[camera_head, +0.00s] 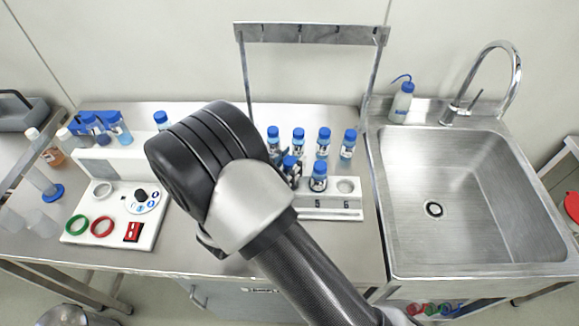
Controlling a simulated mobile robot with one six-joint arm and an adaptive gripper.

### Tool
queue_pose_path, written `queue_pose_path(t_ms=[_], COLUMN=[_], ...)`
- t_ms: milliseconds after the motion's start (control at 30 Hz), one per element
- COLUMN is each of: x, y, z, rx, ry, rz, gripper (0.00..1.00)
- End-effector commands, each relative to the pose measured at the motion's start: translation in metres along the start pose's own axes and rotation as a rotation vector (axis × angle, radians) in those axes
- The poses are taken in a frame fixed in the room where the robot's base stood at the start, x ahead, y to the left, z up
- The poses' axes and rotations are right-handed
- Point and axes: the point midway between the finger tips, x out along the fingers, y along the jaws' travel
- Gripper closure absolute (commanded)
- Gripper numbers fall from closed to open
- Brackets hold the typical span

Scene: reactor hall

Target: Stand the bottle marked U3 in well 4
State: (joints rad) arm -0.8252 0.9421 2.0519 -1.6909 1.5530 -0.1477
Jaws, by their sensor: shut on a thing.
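A white rack (338,214) with wells stands near the front of the bench; only the labels 5 and 6 can be read. A blue-capped bottle (318,178) stands upright in the well marked 5, and the well marked 6 (345,186) is empty. My gripper (288,172) is mostly hidden behind my arm; its dark fingers show around another blue-capped bottle (291,162), and it is shut on that bottle. This bottle is about where well 4 lies, left of well 5; whether it is seated cannot be told. Its mark cannot be read.
Several blue-capped bottles (323,142) stand in a row behind the rack, under a metal frame (310,33). A white device with green and red rings (103,227) is at left. A sink (455,200) and wash bottle (401,101) are at right.

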Motion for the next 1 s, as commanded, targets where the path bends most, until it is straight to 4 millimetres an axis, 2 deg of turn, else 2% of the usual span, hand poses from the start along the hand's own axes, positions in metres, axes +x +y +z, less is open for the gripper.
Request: queue_pose_path(t_ms=[67, 433, 467, 567, 1000], x=[0.0000, 0.0000, 0.0000, 0.0000, -0.0039], y=[0.0002, 0.0001, 0.0000, 0.0000, 0.0007], z=[-0.0106, -0.0139, -0.0142, -0.0132, -0.0083], rx=[-0.001, 0.000, 0.000, 0.000, 0.000], ry=[-0.001, -0.001, 0.000, 0.000, 0.000], rz=[0.000, 0.000, 0.000, 0.000, 0.002], gripper=[0.91, 0.91, 0.67, 0.60, 0.59])
